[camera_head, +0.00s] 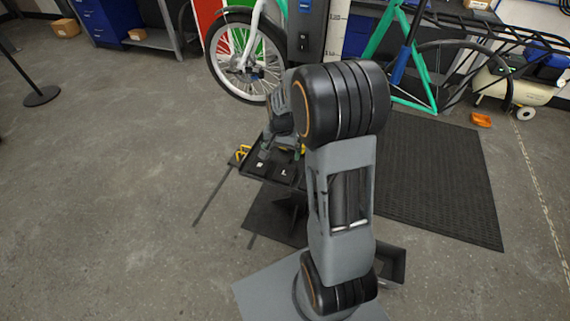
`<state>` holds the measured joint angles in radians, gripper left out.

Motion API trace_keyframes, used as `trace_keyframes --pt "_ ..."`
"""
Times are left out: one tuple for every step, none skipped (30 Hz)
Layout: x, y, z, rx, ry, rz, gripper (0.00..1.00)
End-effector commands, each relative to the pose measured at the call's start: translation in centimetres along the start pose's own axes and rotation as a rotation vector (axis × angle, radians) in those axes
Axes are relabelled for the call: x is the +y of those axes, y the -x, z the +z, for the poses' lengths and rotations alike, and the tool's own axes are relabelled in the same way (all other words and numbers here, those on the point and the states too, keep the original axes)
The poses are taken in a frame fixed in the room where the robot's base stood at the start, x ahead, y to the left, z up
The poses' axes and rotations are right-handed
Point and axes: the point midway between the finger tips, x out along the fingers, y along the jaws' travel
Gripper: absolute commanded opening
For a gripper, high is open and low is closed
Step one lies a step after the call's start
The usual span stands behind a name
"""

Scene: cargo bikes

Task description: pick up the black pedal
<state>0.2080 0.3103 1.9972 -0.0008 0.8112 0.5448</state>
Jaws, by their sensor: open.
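My gripper (280,150) is low over a small dark work stand (262,178), partly hidden behind my arm. Its jaws are open, and I see nothing held between them. The stand's near edge carries dark patches with white letters, one reading L and one that looks like R. I cannot clearly pick out the black pedal; dark things on the stand blend together, and my gripper and arm cover part of its top.
A yellow item (243,153) sits at the stand's left edge. A black mat (440,180) lies to the right. Behind are a bicycle wheel (243,57) and a green bike frame (412,70). An orange item (481,120) lies on the floor. The floor at left is mostly clear.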

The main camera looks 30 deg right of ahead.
Motion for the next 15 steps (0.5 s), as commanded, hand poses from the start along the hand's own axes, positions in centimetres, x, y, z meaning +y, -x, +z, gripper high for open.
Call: trace_keyframes --pt "0.1 0.1 -0.6 -0.010 -0.026 0.006 1.00" --pt "0.1 -0.2 -0.8 -0.014 -0.040 0.008 1.00" --pt "0.2 -0.7 -1.1 -0.018 -0.054 0.011 1.00" --pt "0.2 -1.1 -1.2 -0.020 -0.061 0.013 1.00" --pt "0.2 -1.6 -1.3 -0.021 -0.067 0.013 1.00" --pt "0.3 -2.4 -1.4 -0.024 -0.073 0.015 1.00" --pt "0.3 -3.0 -1.4 -0.024 -0.076 0.015 1.00" --pt "0.3 -3.6 -1.4 -0.025 -0.077 0.015 1.00" --pt "0.4 -4.4 -1.4 -0.024 -0.078 0.015 1.00" --pt "0.4 -5.0 -1.4 -0.024 -0.078 0.015 1.00" --pt "0.4 -5.5 -1.4 -0.024 -0.078 0.015 1.00" --pt "0.4 -6.2 -1.4 -0.024 -0.078 0.015 1.00" --pt "0.5 -6.7 -1.4 -0.024 -0.078 0.015 1.00" --pt "0.5 -7.1 -1.4 -0.023 -0.078 0.014 1.00" --pt "0.5 -7.6 -1.4 -0.023 -0.078 0.014 1.00"
